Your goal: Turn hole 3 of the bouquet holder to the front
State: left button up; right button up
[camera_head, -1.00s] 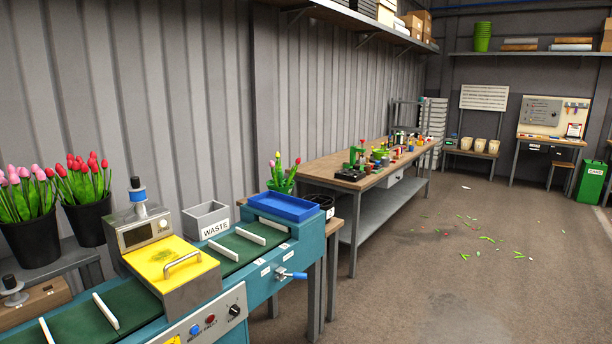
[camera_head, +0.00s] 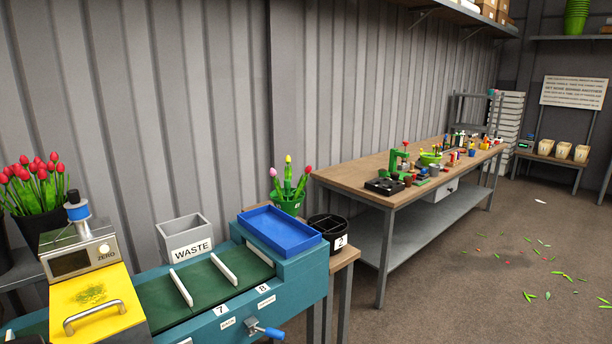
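A round black holder (camera_head: 328,229) with dividers across its open top stands on a small wooden stand at the right end of the teal machine. It looks like the bouquet holder. A white label with the number 2 (camera_head: 341,241) is on its side, facing me and slightly right. I cannot make out a number 3 on it. Neither of my grippers is in view.
A teal conveyor machine (camera_head: 313,276) with a blue tray (camera_head: 279,230) stands left of the holder. A green pot of tulips (camera_head: 289,206) is behind the tray. A long workbench (camera_head: 345,175) stands behind to the right. Open floor (camera_head: 450,300) lies on the right.

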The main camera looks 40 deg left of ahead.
aim_at(291, 208)
jog(key=u, duration=0.5)
jog(key=i, duration=1.65)
jog(key=u, duration=1.9)
jog(key=i, duration=0.65)
jog(key=u, duration=0.55)
